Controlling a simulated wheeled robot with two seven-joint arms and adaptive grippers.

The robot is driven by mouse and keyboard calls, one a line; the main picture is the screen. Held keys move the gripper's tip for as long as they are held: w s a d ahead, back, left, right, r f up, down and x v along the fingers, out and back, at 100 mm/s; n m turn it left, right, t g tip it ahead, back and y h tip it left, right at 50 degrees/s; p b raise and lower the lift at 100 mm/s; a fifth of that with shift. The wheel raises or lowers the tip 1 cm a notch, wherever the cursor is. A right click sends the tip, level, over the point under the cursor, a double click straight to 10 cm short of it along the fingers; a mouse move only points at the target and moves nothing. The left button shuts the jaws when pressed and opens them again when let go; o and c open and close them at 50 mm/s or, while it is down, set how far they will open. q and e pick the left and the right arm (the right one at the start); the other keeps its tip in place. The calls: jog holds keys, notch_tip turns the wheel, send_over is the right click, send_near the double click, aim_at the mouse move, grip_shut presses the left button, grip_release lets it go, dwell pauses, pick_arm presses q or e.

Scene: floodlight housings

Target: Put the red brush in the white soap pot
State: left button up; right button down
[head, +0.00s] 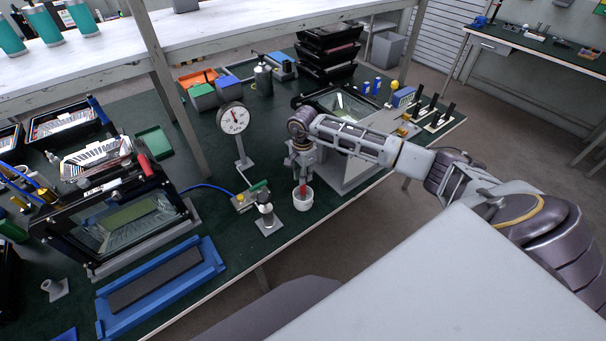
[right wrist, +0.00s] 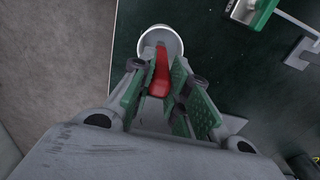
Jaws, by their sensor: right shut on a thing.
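The white soap pot (head: 303,203) stands on the green bench top near its front edge, and its rim shows at the top of the right wrist view (right wrist: 143,45). The red brush (head: 303,188) is upright, with its lower end at or inside the pot's mouth; whether it rests on the bottom is hidden. My right gripper (head: 302,170) is right above the pot, shut on the brush. In the right wrist view the red handle (right wrist: 160,78) lies between the green-padded fingers. My left gripper is not in view.
A valve fitting on a grey plate (head: 268,221) stands just left of the pot. A round gauge (head: 233,119) on a stand is behind it. A framed floodlight housing (head: 120,218) and a blue tray (head: 160,286) are farther left. The bench's front edge is close to the pot.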

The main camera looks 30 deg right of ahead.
jog(key=shift+f, duration=0.2)
jog(key=c, duration=1.4)
grip_release()
jog(key=shift+o, duration=0.2)
jog(key=shift+r, duration=0.25)
jog(key=shift+w+r, duration=0.1)
jog(key=shift+r, duration=0.25)
notch_tip(320, 180, up, 11)
jog(key=b, duration=0.2)
jog(key=shift+r+b, duration=0.15)
jog(key=shift+b, duration=0.2)
